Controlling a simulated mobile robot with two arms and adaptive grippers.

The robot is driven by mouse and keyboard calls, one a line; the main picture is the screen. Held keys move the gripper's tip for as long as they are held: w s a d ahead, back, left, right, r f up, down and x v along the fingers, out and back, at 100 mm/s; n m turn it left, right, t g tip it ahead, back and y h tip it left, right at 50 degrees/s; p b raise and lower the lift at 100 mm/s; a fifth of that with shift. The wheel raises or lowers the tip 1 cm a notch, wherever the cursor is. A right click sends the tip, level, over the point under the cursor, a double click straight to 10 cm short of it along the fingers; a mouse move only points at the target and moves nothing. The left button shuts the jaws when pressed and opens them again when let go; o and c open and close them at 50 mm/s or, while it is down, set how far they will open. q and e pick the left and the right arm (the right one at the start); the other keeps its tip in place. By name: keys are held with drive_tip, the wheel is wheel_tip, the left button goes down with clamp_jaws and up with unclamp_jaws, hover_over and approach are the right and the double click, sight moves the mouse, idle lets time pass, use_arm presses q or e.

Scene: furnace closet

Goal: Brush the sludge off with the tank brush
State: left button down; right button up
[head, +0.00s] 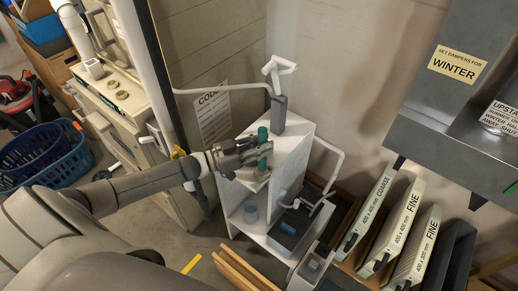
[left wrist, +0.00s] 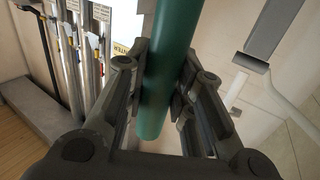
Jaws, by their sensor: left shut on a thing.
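My left gripper (head: 258,152) is shut on an upright green cylinder, which looks like the handle of the tank brush (head: 263,137). It is held in front of the white shelf unit's upper part. In the left wrist view the green handle (left wrist: 170,70) passes between both fingers (left wrist: 160,90); no bristles show. My right gripper is not in view.
The white shelf unit (head: 296,150) has a grey-and-white fitting (head: 279,100) on top and a blue-grey cup (head: 251,211) inside. White pipes run beside it. Filters (head: 392,235) stand at right below grey ductwork (head: 440,105). A blue basket (head: 62,160) is at left.

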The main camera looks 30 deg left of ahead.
use_arm(q)
drive_tip(key=w+b, duration=0.3)
drive_tip(key=w, duration=0.3)
drive_tip(key=shift+w+d, duration=0.35)
drive_tip(key=shift+d, duration=0.1)
idle(0.4)
drive_tip(key=shift+r, duration=0.15)
drive_tip(key=s+a+p, duration=0.1)
drive_tip(key=s+p, duration=0.3)
drive_tip(key=s, duration=0.5)
drive_tip(key=shift+f+p, duration=0.3)
drive_tip(key=shift+f, duration=0.05)
idle(0.9)
drive_tip(key=shift+a, duration=0.1)
drive_tip(key=shift+w, duration=0.1)
